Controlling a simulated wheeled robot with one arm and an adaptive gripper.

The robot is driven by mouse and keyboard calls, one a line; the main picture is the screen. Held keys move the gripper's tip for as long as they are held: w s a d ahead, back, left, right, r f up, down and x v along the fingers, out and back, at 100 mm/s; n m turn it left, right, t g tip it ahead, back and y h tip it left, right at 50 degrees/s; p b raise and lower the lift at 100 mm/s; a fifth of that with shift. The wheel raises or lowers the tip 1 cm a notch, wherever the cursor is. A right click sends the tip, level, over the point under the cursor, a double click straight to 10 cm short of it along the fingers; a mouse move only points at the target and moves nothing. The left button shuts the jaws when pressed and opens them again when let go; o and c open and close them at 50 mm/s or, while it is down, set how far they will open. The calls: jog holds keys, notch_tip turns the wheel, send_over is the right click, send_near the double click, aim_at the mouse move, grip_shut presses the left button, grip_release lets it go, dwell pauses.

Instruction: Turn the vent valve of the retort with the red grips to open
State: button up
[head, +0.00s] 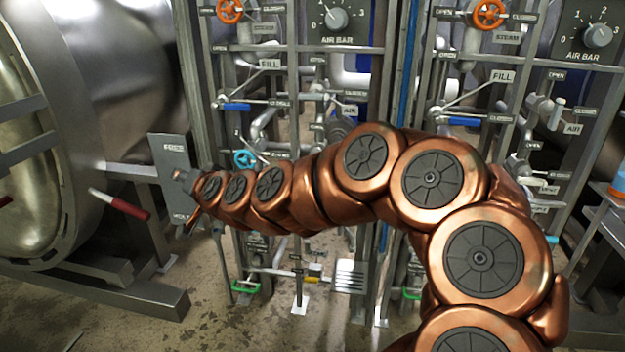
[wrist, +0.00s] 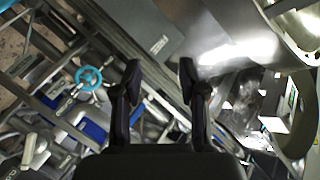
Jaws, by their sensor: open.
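The retort (head: 75,120) is a large steel drum at the left of the head view, with red grips (head: 128,207) on its lever handles. A grey plate (head: 170,150) with small labels stands beside it, and also shows in the wrist view (wrist: 150,30). My gripper (head: 184,178) is in front of this plate. In the wrist view my gripper (wrist: 160,75) has its two dark fingers apart, with nothing between them. I cannot make out the vent valve's handle; my arm may hide it in the head view.
A teal handwheel (head: 245,159) is right of my gripper; it shows in the wrist view (wrist: 88,79). Blue-handled levers (head: 237,107), orange handwheels (head: 230,10) and dials (head: 336,18) fill the pipe racks behind. Bare floor (head: 215,320) lies front left.

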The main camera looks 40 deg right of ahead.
jog(key=s+d+f+m+g+h+b, duration=0.25)
jog(key=d+m+h, duration=0.25)
jog(key=d, duration=0.5)
jog(key=s+d+f+m+g+h+b, duration=0.1)
jog(key=s+d+f+m+h+b, duration=0.2)
jog(key=d, duration=0.6)
jog(key=s+d+f+m+g+h+b, duration=0.1)
jog(key=d+f+m+h+b, duration=0.1)
jog(key=d+m+h, duration=0.6)
jog(key=shift+w+d+n+y+b, duration=0.4)
jog(key=shift+w+d, duration=0.35)
jog(key=shift+d, duration=0.6)
jog(key=shift+w+d+n+y+b, duration=0.2)
jog(key=shift+w+d+n+b, duration=0.4)
jog(key=shift+d, duration=0.75)
jog(key=shift+w+d+n+y+b, duration=0.25)
jog(key=shift+w+d, duration=0.6)
jog(key=shift+d, duration=0.5)
grip_shut()
